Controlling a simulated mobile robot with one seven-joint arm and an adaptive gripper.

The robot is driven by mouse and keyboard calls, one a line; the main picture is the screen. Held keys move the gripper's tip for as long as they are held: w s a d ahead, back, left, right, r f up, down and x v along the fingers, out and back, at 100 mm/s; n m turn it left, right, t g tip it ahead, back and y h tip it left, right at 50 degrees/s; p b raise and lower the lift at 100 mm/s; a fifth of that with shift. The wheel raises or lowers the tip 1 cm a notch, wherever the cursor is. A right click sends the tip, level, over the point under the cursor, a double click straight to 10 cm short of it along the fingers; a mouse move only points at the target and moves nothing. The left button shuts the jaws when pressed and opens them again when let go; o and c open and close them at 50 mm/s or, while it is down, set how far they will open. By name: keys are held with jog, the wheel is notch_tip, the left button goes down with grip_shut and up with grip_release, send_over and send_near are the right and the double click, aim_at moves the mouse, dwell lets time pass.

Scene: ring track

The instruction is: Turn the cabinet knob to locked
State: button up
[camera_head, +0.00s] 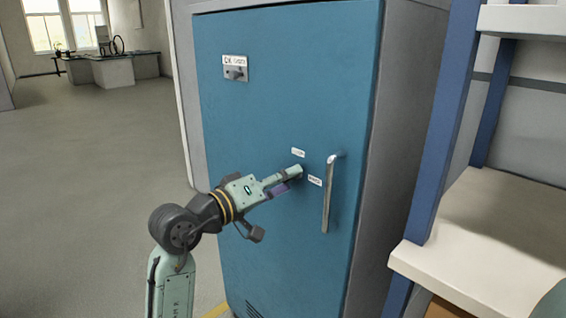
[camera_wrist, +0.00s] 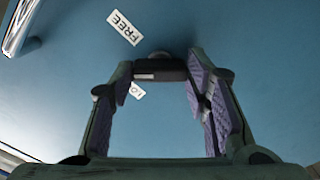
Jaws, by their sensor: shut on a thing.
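The blue cabinet door (camera_head: 285,90) is closed in front of me. My gripper (camera_head: 297,172) reaches to the door left of the handle. In the wrist view my gripper (camera_wrist: 160,70) is shut on the dark knob (camera_wrist: 160,70), with a fingertip at each end of it. The knob lies across the wrist picture and has a pale mark near its left end. A FREE label (camera_wrist: 124,28) is above left of it; a second label (camera_wrist: 137,91), partly hidden, shows "LO" below it. In the head view the gripper covers the knob.
A metal bar handle (camera_head: 329,195) stands out from the door just right of my gripper. A blue-posted shelf (camera_head: 490,225) stands on the right. The floor (camera_head: 90,180) at the left is clear.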

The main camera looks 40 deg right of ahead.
jog(key=n+p, duration=0.8)
jog(key=p, duration=0.3)
jog(key=shift+r+n, duration=0.15)
jog(key=shift+n, duration=0.15)
jog(key=shift+p, duration=0.4)
jog(key=o, duration=1.2)
jog(key=shift+c, duration=0.2)
jog(key=a, duration=1.2)
jog(key=shift+s, duration=0.45)
